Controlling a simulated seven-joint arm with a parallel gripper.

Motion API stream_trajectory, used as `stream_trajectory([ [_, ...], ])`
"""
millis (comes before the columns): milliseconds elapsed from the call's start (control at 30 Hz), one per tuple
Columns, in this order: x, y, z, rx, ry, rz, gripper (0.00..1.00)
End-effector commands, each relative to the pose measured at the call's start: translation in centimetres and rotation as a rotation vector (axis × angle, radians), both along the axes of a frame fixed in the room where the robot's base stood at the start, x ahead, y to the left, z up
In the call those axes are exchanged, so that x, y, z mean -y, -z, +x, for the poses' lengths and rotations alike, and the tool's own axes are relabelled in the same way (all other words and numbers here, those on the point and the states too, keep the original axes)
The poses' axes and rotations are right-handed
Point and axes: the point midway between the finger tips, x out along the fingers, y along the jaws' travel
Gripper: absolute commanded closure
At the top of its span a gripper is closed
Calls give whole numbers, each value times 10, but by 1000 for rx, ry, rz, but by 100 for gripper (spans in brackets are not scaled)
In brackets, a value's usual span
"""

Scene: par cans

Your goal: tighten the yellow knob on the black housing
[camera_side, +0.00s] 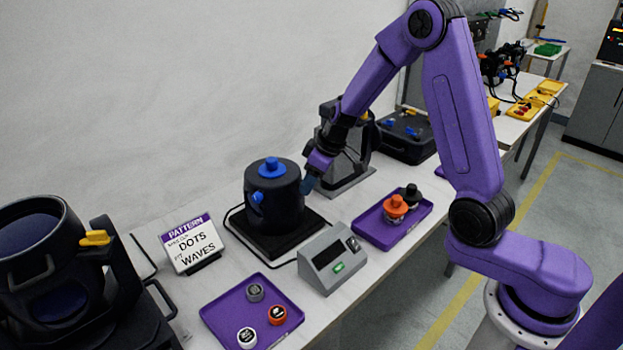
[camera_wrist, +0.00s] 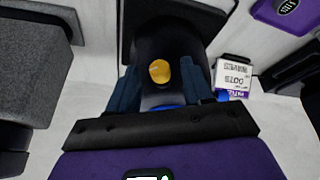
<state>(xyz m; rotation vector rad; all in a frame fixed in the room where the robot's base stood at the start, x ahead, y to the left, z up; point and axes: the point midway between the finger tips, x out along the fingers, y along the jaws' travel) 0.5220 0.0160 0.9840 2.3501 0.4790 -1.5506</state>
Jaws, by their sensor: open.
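The black housing (camera_side: 288,205) is a round canister on a dark square base in the middle of the table. A blue knob (camera_side: 272,167) tops it and another blue knob (camera_side: 256,198) sits on its near side. In the wrist view a yellow knob (camera_wrist: 159,72) shows on the dark housing (camera_wrist: 163,44), between my two blue fingers. That knob is hidden in the side view. My gripper (camera_side: 309,184) is at the right side of the housing, open, with a finger on each side of the knob. I cannot tell whether the fingers touch it.
A sign (camera_side: 192,244) reads dots and waves. A grey box with a green button (camera_side: 332,258) stands in front. Purple trays (camera_side: 222,312) (camera_side: 371,231) hold small caps and an orange-topped piece. A large black unit (camera_side: 40,262) with a yellow lever is at the left.

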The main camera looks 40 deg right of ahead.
Motion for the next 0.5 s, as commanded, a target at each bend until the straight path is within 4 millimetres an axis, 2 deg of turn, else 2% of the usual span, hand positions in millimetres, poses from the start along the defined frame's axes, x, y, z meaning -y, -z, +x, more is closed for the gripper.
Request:
stream_trajectory([
  [267, 0, 1, 1, 1, 0, 0, 50],
  [367, 0, 1, 0, 0, 1, 0, 79],
  [400, 0, 1, 0, 0, 1, 0, 92],
  [433, 0, 1, 0, 0, 1, 0, 100],
  [500, 0, 1, 0, 0, 1, 0, 100],
])
